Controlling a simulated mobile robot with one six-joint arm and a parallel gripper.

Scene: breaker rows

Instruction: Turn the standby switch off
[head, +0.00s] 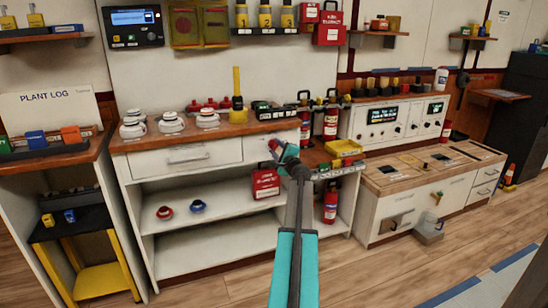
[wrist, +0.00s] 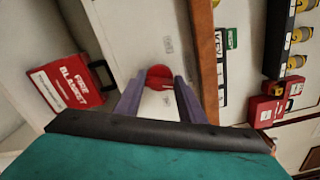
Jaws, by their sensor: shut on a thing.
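A round red knob (wrist: 159,73) sits on a white panel (wrist: 128,40) in the wrist view, with small labels above and below it. The labels are too small to read, so I cannot confirm that it is the standby switch. My gripper (wrist: 161,86) has its two purple fingers at either side of the knob's lower part, shut on it. In the head view my gripper (head: 279,151) reaches the right end of the white cabinet front, just under the wooden top. A bit of red shows at its tip; my arm and gripper hide most of the knob there.
The wooden counter edge (wrist: 204,60) runs close beside the knob. Fire extinguishers (head: 330,122) stand to the right. Open shelves (head: 215,232) lie below left.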

